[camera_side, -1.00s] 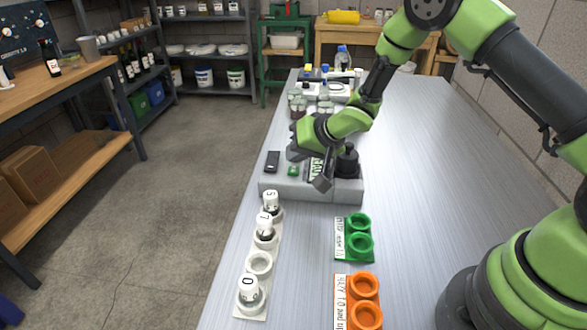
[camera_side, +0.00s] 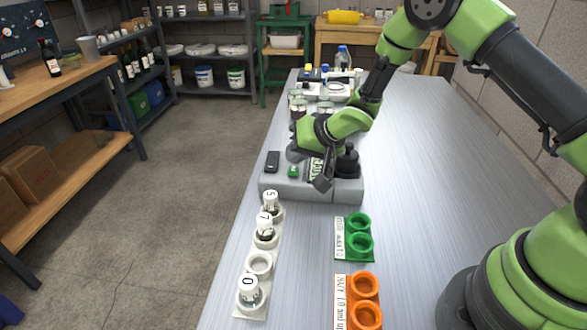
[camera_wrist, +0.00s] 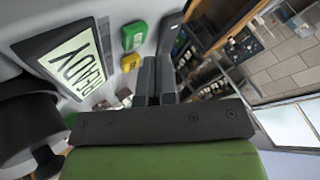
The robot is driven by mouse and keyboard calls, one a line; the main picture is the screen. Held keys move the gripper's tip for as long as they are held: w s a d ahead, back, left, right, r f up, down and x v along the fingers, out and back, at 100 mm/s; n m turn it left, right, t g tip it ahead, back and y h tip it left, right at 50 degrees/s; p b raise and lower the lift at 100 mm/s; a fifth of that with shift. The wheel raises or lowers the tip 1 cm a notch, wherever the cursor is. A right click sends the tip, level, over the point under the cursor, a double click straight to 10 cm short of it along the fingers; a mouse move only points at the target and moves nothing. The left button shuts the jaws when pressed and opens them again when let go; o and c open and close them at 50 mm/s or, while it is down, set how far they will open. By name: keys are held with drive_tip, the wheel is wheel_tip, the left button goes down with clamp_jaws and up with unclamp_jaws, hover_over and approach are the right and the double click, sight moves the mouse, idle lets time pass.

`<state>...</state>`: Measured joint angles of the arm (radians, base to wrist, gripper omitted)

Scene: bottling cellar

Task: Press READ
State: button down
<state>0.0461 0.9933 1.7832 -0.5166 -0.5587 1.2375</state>
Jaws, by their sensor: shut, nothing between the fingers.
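The grey instrument (camera_side: 312,190) sits on the bench in the side view. It has a green button (camera_side: 293,171), a display and a black round holder (camera_side: 347,162) at its right. In the wrist view, the green button (camera_wrist: 133,36), a yellow button (camera_wrist: 131,62) and the lit display (camera_wrist: 72,63) show; the display seems to read READY, turned in the picture. No READ label is legible. My gripper (camera_wrist: 156,72) is shut and empty, its fingertips just right of the two buttons in the wrist view. I cannot tell whether they touch anything.
A white rack (camera_side: 259,264) holding several numbered vials stands in front of the instrument. A green two-ring holder (camera_side: 360,244) and an orange one (camera_side: 364,288) lie to the right. Jars (camera_side: 298,104) stand behind. The bench's right side (camera_side: 420,150) is clear.

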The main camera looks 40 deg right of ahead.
sight(296, 168)
drive_tip(key=shift+f, duration=0.4)
drive_tip(key=shift+f, duration=0.45)
idle(0.8)
drive_tip(key=shift+r, duration=0.85)
drive_tip(key=shift+r, duration=0.1)
drive_tip(key=shift+r, duration=2.45)
